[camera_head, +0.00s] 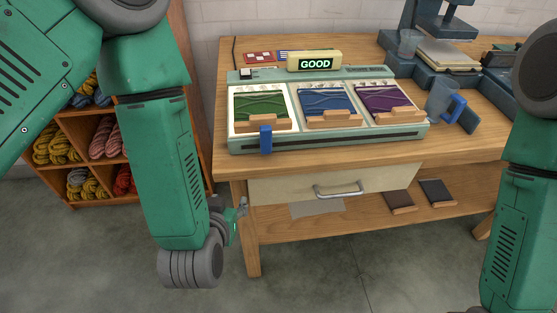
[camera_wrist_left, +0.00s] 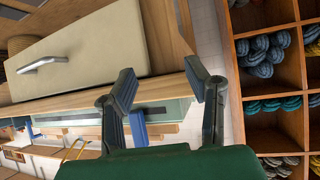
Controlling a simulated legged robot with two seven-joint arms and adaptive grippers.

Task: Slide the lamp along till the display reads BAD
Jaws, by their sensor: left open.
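The display (camera_head: 314,64) at the back of a pale green panel box (camera_head: 330,143) reads GOOD. The box holds a green, a blue and a purple wool card side by side. A blue upright piece (camera_head: 265,140) stands at the box's front edge before the green card (camera_head: 260,105); it may be the lamp's handle. A blue piece also shows in the left wrist view (camera_wrist_left: 138,128). My left gripper (camera_wrist_left: 162,84) is open and empty, low beside the table's left front corner, apart from the box. My right gripper is out of view.
A drawer (camera_head: 315,184) with a metal handle is under the tabletop. A wool shelf (camera_head: 85,203) is at the left. Dark machines (camera_head: 430,62) stand at the back right.

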